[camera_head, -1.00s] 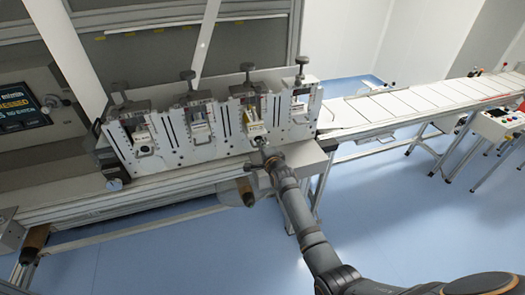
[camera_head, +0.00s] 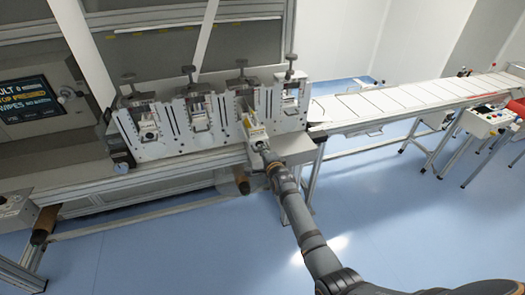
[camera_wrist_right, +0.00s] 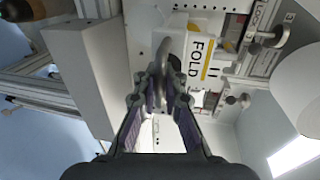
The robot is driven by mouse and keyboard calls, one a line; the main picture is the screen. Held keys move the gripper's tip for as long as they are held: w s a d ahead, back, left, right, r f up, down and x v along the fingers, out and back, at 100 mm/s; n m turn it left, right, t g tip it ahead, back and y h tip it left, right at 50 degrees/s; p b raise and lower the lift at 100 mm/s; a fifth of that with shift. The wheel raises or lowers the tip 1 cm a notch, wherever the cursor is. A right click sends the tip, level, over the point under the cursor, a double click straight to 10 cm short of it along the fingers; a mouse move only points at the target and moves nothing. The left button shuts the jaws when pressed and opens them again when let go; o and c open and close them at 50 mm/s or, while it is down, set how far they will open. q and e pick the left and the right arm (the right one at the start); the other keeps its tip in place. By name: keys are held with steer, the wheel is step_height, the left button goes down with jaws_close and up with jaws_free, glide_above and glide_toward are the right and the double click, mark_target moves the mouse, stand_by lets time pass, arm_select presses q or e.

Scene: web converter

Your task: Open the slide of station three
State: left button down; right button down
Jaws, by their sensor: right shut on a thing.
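The row of stations stands along the bench, and the third from the left is station three (camera_head: 243,101). Its slide (camera_head: 256,131) is a pale block that sticks out from the station's front towards me. In the wrist view the slide (camera_wrist_right: 198,55) carries a yellow stripe and the word FOLD. A grey rounded handle (camera_wrist_right: 163,62) stands on its near end. My right gripper (camera_head: 268,157) is at the slide's outer end; in the wrist view its fingers (camera_wrist_right: 161,88) are closed on the handle from both sides. My left gripper is in neither view.
Other stations (camera_head: 146,122) stand to the left and one (camera_head: 290,95) to the right, close beside. A pale conveyor (camera_head: 400,98) runs off right. A screen (camera_head: 23,102) is at the left. The blue floor (camera_head: 400,220) in front is clear.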

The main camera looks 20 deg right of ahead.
steer(key=c, duration=1.5)
jaws_free()
steer(key=shift+s, duration=0.1)
steer(key=s, duration=0.4)
steer(key=s+r, duration=0.1)
steer(key=s, duration=0.2)
steer(key=s+r, duration=0.1)
steer(key=s, duration=0.3)
steer(key=shift+s+d+r, duration=0.15)
steer(key=shift+s+r, duration=0.05)
steer(key=shift+s, duration=0.1)
